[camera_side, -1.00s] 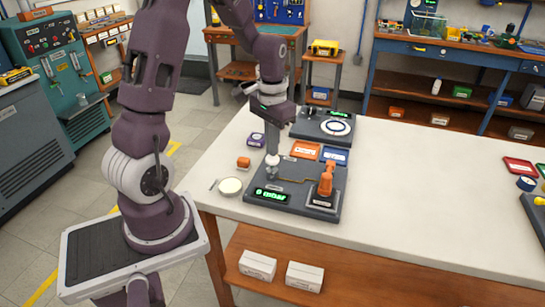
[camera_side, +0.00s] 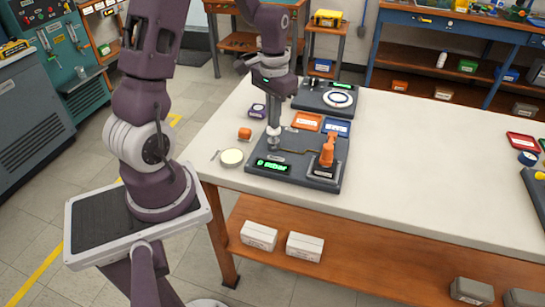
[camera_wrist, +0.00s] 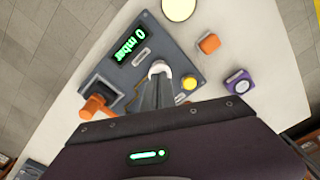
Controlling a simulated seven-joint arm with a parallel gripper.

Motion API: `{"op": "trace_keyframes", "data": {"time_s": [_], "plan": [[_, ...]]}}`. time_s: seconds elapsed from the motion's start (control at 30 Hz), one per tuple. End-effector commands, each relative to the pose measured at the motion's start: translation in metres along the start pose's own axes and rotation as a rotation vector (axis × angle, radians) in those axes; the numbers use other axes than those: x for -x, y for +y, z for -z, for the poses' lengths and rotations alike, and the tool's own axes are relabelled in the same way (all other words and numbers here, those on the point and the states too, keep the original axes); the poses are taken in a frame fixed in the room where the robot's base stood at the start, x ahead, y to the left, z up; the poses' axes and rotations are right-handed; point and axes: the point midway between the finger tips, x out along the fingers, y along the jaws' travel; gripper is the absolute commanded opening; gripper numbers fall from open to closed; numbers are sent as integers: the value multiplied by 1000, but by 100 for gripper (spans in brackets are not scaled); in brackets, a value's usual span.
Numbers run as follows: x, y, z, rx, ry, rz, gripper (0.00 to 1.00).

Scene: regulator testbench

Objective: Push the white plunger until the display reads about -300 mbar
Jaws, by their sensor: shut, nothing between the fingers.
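The dark testbench panel (camera_side: 303,178) lies on the white table. Its green display (camera_side: 273,167) reads 0 mbar, and the display in the wrist view (camera_wrist: 128,44) reads the same. The white plunger (camera_wrist: 160,67) stands on the panel near the display; in the side view it is the pale upright part (camera_side: 273,144) under my fingers. My gripper (camera_side: 273,130) points down, shut and empty, with its tips right over the plunger. In the wrist view the fingers (camera_wrist: 157,84) partly cover the plunger. I cannot tell whether the tips touch it.
An orange lever (camera_side: 327,153) stands on the panel's right side. A cream round dish (camera_side: 232,157), an orange block (camera_side: 244,134) and a purple box (camera_side: 258,111) lie to the left. Red and blue trays (camera_side: 337,127) and another dark device (camera_side: 325,107) are behind. The table's middle is clear.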

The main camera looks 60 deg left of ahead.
Motion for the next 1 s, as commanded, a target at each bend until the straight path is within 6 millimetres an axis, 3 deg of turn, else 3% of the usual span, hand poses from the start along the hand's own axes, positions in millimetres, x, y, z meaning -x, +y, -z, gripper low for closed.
{"op": "trace_keyframes", "data": {"time_s": [0.87, 1.0], "plan": [[-26, 0, 0, 0, -1, 0, 0], [-21, 0, 0, 0, 1, 0, 0]]}}
